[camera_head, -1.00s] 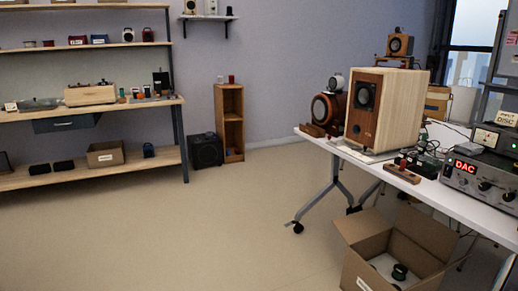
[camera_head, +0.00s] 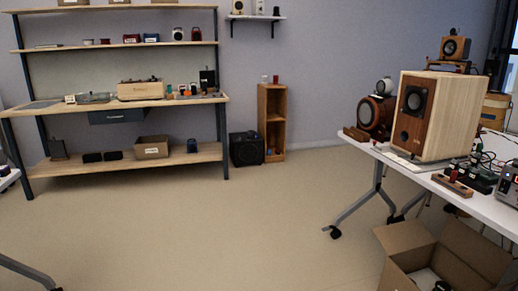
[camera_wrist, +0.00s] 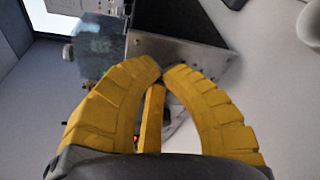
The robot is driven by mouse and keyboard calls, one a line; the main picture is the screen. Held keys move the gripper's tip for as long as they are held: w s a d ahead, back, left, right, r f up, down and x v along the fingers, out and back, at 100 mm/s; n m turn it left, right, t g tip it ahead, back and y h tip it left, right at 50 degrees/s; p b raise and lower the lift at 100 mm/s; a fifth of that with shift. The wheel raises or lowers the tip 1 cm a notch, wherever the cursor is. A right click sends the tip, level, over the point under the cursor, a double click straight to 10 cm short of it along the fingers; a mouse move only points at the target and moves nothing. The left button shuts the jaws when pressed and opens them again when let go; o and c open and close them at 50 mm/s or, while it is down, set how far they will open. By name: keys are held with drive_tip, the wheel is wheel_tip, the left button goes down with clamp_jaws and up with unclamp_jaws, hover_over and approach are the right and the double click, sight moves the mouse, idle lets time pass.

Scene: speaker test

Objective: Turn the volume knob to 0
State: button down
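A grey device (camera_head: 507,186) with a small red glow stands on the white table at the right edge of the head view, mostly cut off. Its volume knob cannot be made out there. My gripper (camera_wrist: 163,69) shows only in the wrist view, as two curved yellow fingers whose tips meet. Nothing shows held between the tips. Just beyond them is a metal box (camera_wrist: 180,52) with a dark top and small screws along its side. A small red light shows between the fingers. No knob is clearly visible in the wrist view.
A white table (camera_head: 480,206) carries a wooden speaker (camera_head: 452,115) and small parts. An open cardboard box (camera_head: 405,238) stands on the floor by it. Shelves (camera_head: 190,158) and a narrow wooden cabinet (camera_head: 271,105) line the back wall. The middle floor is clear.

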drive_tip(key=c, duration=2)
unclamp_jaws()
drive_tip(key=shift+s+a+f+b, duration=0.2)
drive_tip(key=shift+a+b, duration=0.2)
drive_tip(key=shift+b, duration=0.2)
clamp_jaws()
drive_tip(key=a+b, duration=0.1)
drive_tip(key=s+a+b, duration=0.1)
drive_tip(key=a, duration=0.1)
drive_tip(key=a+f+b, duration=0.1)
drive_tip(key=b, duration=0.1)
drive_tip(key=shift+s+a+f, duration=0.1)
drive_tip(key=shift+s+a, duration=0.25)
drive_tip(key=shift+s, duration=0.05)
drive_tip(key=shift+s+a, duration=0.15)
drive_tip(key=shift+a, duration=0.2)
drive_tip(key=p, duration=0.1)
drive_tip(key=d+p, duration=0.1)
drive_tip(key=p, duration=0.1)
drive_tip(key=d+p, duration=0.1)
drive_tip(key=shift+w+d+r, duration=0.25)
drive_tip(key=shift+w, duration=0.1)
drive_tip(key=p+x, duration=0.2)
drive_tip(key=p, duration=0.1)
drive_tip(key=shift+s+d, duration=0.1)
drive_tip(key=shift+d, duration=0.3)
drive_tip(key=shift+d+f, duration=0.15)
drive_tip(key=shift+d, duration=0.5)
